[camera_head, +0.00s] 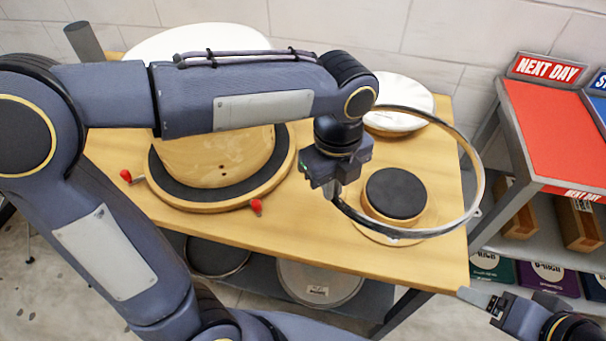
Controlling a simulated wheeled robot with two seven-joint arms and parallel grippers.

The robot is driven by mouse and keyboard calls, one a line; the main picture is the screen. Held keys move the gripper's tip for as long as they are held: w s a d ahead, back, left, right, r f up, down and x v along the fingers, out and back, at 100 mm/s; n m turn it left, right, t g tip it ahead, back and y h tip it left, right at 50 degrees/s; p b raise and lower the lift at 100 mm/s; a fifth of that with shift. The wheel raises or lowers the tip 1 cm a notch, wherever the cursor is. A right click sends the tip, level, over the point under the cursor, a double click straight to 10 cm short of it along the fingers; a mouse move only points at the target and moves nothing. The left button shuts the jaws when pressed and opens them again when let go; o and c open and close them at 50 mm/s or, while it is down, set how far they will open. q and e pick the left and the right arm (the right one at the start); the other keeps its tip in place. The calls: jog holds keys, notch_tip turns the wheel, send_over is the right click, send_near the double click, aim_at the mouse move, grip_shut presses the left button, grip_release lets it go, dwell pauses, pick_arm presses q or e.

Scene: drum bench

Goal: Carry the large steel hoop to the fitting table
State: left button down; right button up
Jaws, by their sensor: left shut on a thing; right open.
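The large steel hoop (480,176) is a thin shiny ring, held tilted above the right part of the wooden table. My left gripper (334,190) is shut on the hoop at its left side. The hoop surrounds, in the picture, a small black-topped round stand (395,193); I cannot tell the height between them. My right gripper (480,298) is open and empty at the lower right, beyond the table's front edge. I cannot tell which surface is the fitting table.
The wooden table (320,245) bears a wooden drum shell (215,158) on a black-ringed round base with red-knobbed clamps (256,207). White drumheads (400,100) lie at the back. Round items lie under the table.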

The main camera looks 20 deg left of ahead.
pick_arm(q)
jog(key=b, duration=0.2)
send_over(330, 220)
jog(key=s, duration=0.4)
jog(key=f, duration=1.3)
jog(key=shift+w+d+f, duration=0.1)
jog(key=shift+d+f, duration=0.1)
jog(key=w, duration=0.4)
jog(key=shift+a+f, duration=0.25)
jog(key=shift+f, duration=0.45)
jog(key=c, duration=1.6)
grip_release()
jog(key=shift+o, duration=0.2)
jog(key=shift+s, duration=0.1)
notch_tip(330, 220, up, 12)
jog(key=p, duration=0.2)
